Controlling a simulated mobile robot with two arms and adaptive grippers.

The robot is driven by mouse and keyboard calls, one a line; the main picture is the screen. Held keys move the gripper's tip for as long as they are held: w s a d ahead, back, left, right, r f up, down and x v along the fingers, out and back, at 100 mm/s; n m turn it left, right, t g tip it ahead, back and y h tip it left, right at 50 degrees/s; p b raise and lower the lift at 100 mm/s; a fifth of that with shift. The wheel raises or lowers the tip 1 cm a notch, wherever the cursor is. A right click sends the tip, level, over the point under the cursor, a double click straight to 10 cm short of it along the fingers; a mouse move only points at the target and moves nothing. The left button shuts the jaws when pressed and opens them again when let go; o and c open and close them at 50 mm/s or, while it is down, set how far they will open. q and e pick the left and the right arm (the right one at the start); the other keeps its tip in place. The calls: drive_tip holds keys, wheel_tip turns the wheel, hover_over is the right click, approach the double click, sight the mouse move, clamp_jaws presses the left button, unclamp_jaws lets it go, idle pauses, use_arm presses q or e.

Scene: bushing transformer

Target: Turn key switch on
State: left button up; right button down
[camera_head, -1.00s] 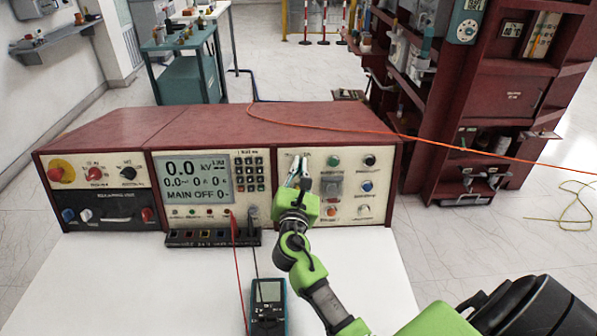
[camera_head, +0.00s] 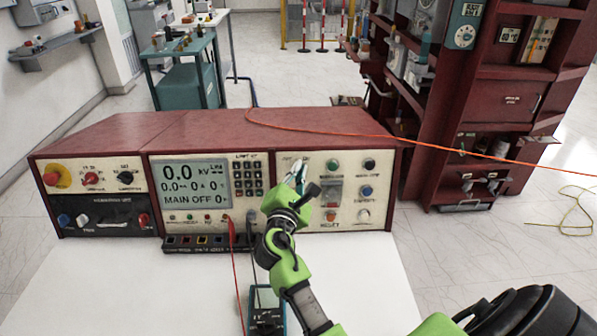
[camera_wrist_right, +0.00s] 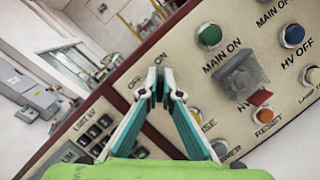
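The key switch sits on the cream right-hand panel (camera_head: 346,211) of the red control console, under an "OFF / ON" label. My right gripper (camera_head: 301,171) reaches this spot from the front and hides the switch itself. In the right wrist view my right gripper (camera_wrist_right: 159,84) has its two fingertips nearly together at the panel, with a narrow dark gap between them. They appear closed around the key, though the key cannot be made out. The gripper is tilted relative to the panel lettering. My left gripper is not in view.
Right of the fingers are a green button (camera_wrist_right: 210,36), a grey-covered switch (camera_wrist_right: 241,76) and an orange button (camera_wrist_right: 264,115). The screen (camera_head: 195,184) reads "MAIN OFF". A multimeter (camera_head: 267,307) with leads lies on the white table. An orange cable (camera_head: 430,142) crosses the console top.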

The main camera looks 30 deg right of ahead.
drive_tip(key=c, duration=2.5)
unclamp_jaws()
drive_tip(key=shift+c, duration=0.2)
drive_tip(key=shift+s, duration=0.1)
drive_tip(key=v, duration=0.7)
drive_tip(key=shift+a, duration=0.2)
drive_tip(key=shift+s, duration=0.1)
